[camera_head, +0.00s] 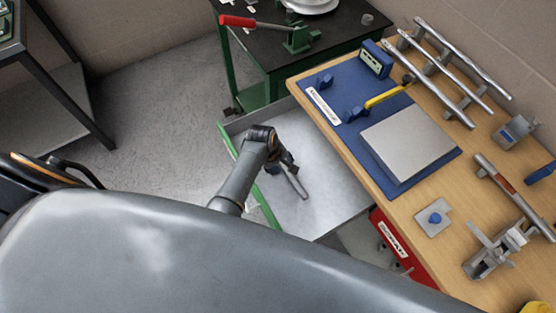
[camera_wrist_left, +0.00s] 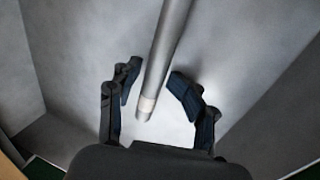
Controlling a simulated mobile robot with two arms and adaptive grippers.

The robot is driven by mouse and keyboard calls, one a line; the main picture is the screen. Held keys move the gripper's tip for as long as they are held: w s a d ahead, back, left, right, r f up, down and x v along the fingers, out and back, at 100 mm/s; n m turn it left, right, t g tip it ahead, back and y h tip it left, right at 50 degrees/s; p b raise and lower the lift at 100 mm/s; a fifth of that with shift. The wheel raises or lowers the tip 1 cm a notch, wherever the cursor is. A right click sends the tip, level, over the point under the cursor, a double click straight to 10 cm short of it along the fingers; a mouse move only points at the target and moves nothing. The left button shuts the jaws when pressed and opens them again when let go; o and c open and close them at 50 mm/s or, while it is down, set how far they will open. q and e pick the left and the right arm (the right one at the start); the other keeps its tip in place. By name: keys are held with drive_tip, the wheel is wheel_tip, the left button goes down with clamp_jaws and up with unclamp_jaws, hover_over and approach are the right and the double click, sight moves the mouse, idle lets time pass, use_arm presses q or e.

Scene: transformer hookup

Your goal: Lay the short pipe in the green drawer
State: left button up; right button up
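The green drawer (camera_head: 330,205) is open, with a green front edge and a bare grey metal floor. My left gripper (camera_head: 287,165) is over the drawer, inside its outline. The short pipe (camera_head: 297,184) is a grey metal tube just beyond the fingers. In the left wrist view, the pipe (camera_wrist_left: 164,50) runs away from between the fingertips of the left gripper (camera_wrist_left: 155,82), with its near end light-banded. The fingers are spread, with gaps on both sides of the pipe. Whether the pipe rests fully on the drawer floor is hard to tell. My right gripper is not in view.
A wooden workbench (camera_head: 360,170) stands over the drawer's right side, with a blue mat, a grey plate (camera_head: 409,143), long pipes on racks (camera_head: 445,65) and a clamp (camera_head: 493,252). A dark table (camera_head: 335,35) with a red-handled tool stands behind. A red box (camera_head: 392,243) is below the bench.

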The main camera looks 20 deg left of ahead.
use_arm(q)
drive_tip(key=v, duration=1.1)
drive_tip(key=shift+r, duration=0.25)
drive_tip(key=shift+s, duration=0.1)
